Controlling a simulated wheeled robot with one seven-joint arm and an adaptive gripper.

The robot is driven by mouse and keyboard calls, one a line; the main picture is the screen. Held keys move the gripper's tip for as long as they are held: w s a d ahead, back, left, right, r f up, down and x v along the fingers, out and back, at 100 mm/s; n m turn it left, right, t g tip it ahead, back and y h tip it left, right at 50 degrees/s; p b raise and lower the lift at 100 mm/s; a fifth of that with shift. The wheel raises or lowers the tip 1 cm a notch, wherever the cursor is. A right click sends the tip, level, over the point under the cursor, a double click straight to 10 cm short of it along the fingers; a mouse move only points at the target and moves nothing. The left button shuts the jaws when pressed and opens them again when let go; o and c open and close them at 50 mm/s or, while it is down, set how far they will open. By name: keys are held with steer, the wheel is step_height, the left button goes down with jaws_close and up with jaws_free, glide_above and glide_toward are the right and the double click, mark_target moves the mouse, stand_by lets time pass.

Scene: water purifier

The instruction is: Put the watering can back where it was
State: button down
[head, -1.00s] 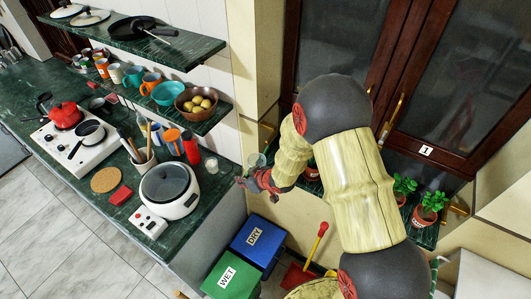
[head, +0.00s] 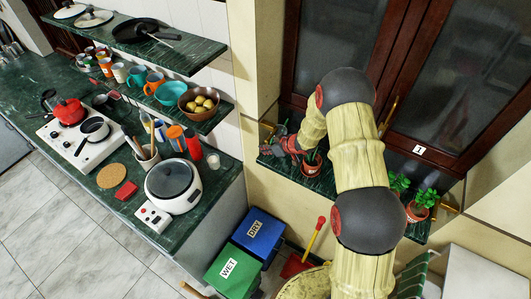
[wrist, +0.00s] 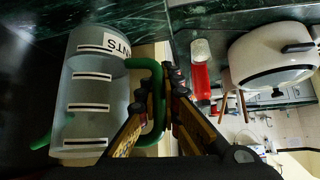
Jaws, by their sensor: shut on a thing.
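The watering can (wrist: 88,95) is a translucent container with dark level marks, a label ending in "NTS" and a green handle. In the wrist view it lies on the left, and my gripper (wrist: 160,92) is shut on the green handle. In the head view my gripper (head: 275,148) is over the left end of the green marble window sill (head: 313,182), beside a potted plant (head: 311,168). The can is small and mostly hidden there. I cannot tell whether it touches the sill.
Two more potted plants (head: 421,206) stand on the sill's right part. The dark-framed window (head: 345,45) is behind. A kitchen counter (head: 222,170) with a rice cooker (head: 172,184) is to the left. Blue (head: 259,235) and green (head: 231,272) bins stand below.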

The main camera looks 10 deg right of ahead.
steer(key=shift+f+b, duration=1.75)
steer(key=shift+r, duration=0.1)
steer(key=c, duration=2.5)
jaws_free()
steer(key=shift+f, duration=0.2)
steer(key=o, duration=0.5)
